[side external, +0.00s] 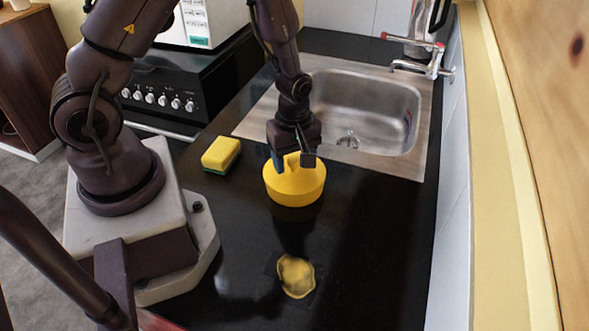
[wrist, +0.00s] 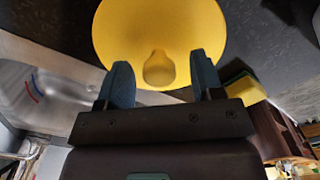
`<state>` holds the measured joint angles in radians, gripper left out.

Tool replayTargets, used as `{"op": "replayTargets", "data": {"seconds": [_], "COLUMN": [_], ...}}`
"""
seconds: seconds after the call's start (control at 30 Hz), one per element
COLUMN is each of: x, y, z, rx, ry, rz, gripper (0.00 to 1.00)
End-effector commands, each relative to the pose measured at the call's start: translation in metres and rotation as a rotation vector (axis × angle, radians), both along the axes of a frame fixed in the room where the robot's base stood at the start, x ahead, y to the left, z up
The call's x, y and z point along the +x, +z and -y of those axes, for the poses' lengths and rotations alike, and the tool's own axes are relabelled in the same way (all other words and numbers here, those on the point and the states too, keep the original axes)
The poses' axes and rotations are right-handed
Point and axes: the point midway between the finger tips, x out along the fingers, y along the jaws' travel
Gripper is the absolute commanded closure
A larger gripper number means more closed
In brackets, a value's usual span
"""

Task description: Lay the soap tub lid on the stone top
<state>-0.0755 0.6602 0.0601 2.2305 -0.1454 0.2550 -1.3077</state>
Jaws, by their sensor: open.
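The yellow soap tub (side external: 293,194) stands upright on the black stone top (side external: 370,240), with a round yellow lid (side external: 313,174) on it. My gripper (side external: 293,163) is just above the lid, pointing down, with its fingers either side of the lid's small raised knob. In the wrist view the lid (wrist: 125,35) is a yellow disc, and its knob (wrist: 159,69) lies between the two blue fingertips of my gripper (wrist: 161,72). The fingers are apart, with a gap on both sides of the knob. The tub's inside is hidden.
A yellow and green sponge (side external: 221,154) lies left of the tub. A lumpy yellow object (side external: 296,276) lies on the counter nearer the camera. A steel sink (side external: 365,110) with a tap (side external: 425,65) is behind. The counter right of the tub is clear.

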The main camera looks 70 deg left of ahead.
Motion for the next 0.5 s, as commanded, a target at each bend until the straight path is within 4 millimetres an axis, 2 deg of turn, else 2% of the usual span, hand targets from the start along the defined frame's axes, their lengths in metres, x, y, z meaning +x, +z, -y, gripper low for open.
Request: {"op": "replayTargets", "data": {"seconds": [0.23, 0.27, 0.47, 0.5], "x": [0.0003, 0.0003, 0.0002, 0.0002], "y": [-0.0020, -0.0020, -0.0019, -0.0018], "z": [0.0002, 0.0002, 0.0002, 0.0002], "rx": [0.000, 0.000, 0.000, 0.000], "ry": [0.000, 0.000, 0.000, 0.000], "rz": [0.002, 0.002, 0.001, 0.001], "gripper": [0.39, 0.44, 0.90, 0.93]}}
